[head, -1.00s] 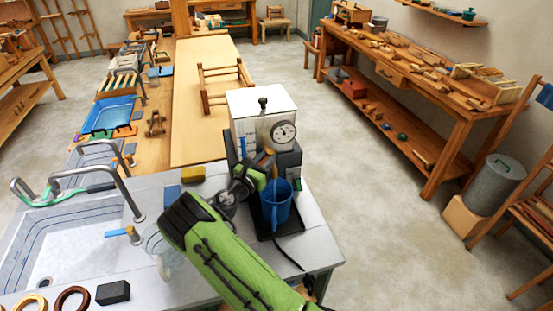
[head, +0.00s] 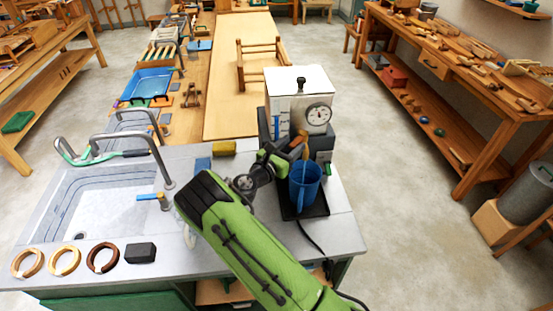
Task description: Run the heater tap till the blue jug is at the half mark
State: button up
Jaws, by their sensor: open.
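The blue jug (head: 305,186) stands upright on the dark tray (head: 318,206) at the front of the heater. The heater (head: 296,88) is a white box with a black knob on its lid, a round dial and a blue level gauge on its front. My gripper (head: 291,150) is at the heater's front, just above and left of the jug, by an orange-brown lever that looks like the tap handle (head: 300,141). The gripper is open; its fingertips are small and partly hidden. The water level inside the jug cannot be made out.
A sink with a bent metal faucet (head: 154,150) lies left of my arm. A black cord runs from the tray over the counter.

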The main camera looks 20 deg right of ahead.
jog(key=b+v, duration=0.1)
jog(key=v, duration=1.1)
dwell(6.8)
